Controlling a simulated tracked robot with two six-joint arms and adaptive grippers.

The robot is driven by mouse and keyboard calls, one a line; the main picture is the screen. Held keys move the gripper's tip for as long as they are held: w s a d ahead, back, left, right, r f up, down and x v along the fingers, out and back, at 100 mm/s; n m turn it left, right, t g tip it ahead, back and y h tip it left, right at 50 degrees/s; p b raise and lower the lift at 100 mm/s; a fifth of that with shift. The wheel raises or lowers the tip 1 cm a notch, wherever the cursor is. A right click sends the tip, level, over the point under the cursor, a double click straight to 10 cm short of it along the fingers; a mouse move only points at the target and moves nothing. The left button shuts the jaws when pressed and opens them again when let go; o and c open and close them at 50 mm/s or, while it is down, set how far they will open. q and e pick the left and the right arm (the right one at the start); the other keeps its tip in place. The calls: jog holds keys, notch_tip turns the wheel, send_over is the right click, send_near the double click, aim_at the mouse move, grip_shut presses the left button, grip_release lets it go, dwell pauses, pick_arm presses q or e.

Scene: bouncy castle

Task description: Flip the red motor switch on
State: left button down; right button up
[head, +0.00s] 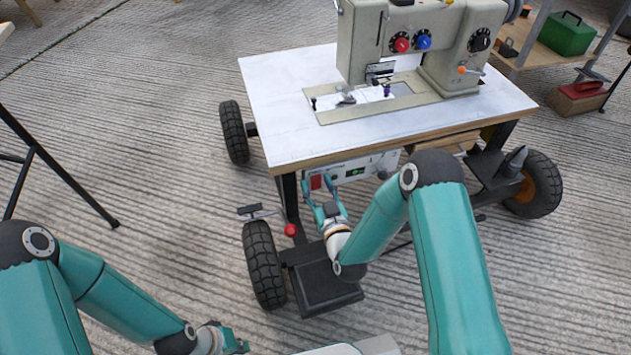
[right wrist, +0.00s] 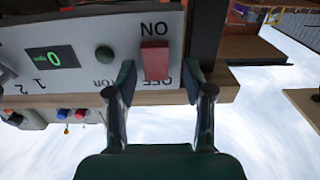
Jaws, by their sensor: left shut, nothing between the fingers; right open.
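The red motor switch (head: 316,182) is on the light grey control panel (head: 375,164) under the table's front edge. In the right wrist view the picture is upside down and the red switch (right wrist: 155,62) sits between the lettering "ON" and a partly hidden "OFF". I cannot tell which way it is tipped. My right gripper (head: 323,193) is open just in front of the switch. In the right wrist view its fingers (right wrist: 160,82) lie either side of the switch, apparently apart from it. My left gripper (head: 238,345) is shut and empty, low at the picture's bottom edge.
The panel also carries a green display (right wrist: 52,58) and a dark green round button (right wrist: 104,55). A sewing machine (head: 455,50) stands on the white tabletop (head: 285,95). A red ball knob (head: 291,230) and a black tyre (head: 263,265) are close to my right gripper.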

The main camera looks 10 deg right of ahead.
jog(key=shift+d, duration=0.2)
grip_shut()
jog(key=shift+s+f+t, duration=0.1)
jog(key=shift+f+t, duration=0.15)
jog(key=shift+t, duration=0.6)
jog(key=shift+f+t, duration=0.2)
jog(key=shift+t, duration=0.65)
grip_release()
notch_tip(320, 180, up, 10)
